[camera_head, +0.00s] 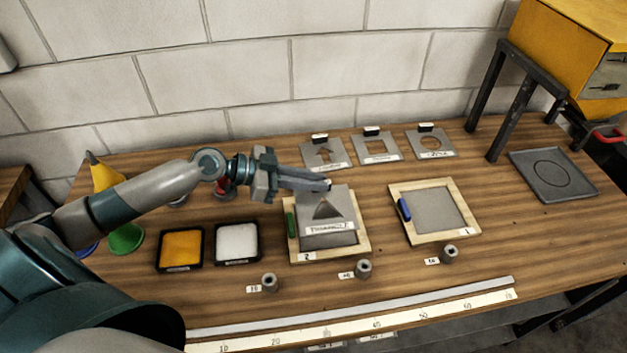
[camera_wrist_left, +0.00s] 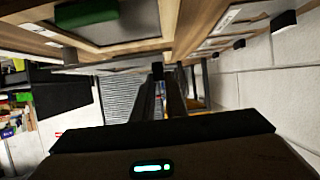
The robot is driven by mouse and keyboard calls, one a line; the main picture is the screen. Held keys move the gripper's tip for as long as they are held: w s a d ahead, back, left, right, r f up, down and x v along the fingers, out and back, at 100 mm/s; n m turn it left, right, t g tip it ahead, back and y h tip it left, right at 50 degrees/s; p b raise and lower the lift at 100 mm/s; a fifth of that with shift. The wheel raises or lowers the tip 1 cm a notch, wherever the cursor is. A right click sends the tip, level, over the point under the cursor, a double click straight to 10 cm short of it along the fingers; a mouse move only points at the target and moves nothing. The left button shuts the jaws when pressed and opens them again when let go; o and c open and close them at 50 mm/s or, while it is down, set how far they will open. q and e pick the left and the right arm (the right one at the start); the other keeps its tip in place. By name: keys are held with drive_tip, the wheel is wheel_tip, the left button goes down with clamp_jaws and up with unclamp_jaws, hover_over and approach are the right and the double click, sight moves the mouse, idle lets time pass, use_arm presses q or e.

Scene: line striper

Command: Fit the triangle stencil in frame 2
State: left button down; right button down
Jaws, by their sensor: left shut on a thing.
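The triangle stencil (camera_head: 341,203) is a grey metal plate with a triangular opening and a label reading TRIANGLE. My left gripper (camera_head: 326,186) is shut on its far edge, at the small dark tab. The stencil hangs over frame 2 (camera_head: 297,254), a wooden frame with a grey panel and a green clip (camera_head: 291,224) on its left side. The plate hides much of the frame's far part, and I cannot tell whether they touch. In the left wrist view the gripper fingers (camera_wrist_left: 158,75) are dark and the green clip (camera_wrist_left: 86,13) shows at the top. My right gripper is not in view.
Frame 1 (camera_head: 473,233) with a blue clip stands to the right. Several other stencils (camera_head: 381,147) lie at the back. Orange (camera_head: 181,268) and white (camera_head: 237,260) trays sit to the left. Small grey weights (camera_head: 364,268) and a long ruler (camera_head: 400,315) lie in front.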

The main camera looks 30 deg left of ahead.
sight(314, 197)
use_arm(q)
drive_tip(key=shift+f, duration=0.1)
drive_tip(key=shift+f+b, duration=0.45)
drive_tip(key=shift+f, duration=0.5)
drive_tip(key=shift+f+b, duration=0.3)
drive_tip(key=shift+f, duration=0.5)
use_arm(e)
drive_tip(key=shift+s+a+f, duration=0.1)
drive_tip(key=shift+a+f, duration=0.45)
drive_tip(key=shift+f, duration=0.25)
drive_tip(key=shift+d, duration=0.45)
use_arm(q)
drive_tip(key=shift+f+b, duration=0.3)
drive_tip(key=shift+b, duration=0.05)
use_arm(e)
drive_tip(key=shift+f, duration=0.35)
use_arm(q)
drive_tip(key=shift+f+b, duration=0.3)
drive_tip(key=shift+b, duration=0.05)
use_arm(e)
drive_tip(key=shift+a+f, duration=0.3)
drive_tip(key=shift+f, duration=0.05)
use_arm(q)
drive_tip(key=shift+f+b, duration=0.3)
drive_tip(key=shift+b, duration=0.05)
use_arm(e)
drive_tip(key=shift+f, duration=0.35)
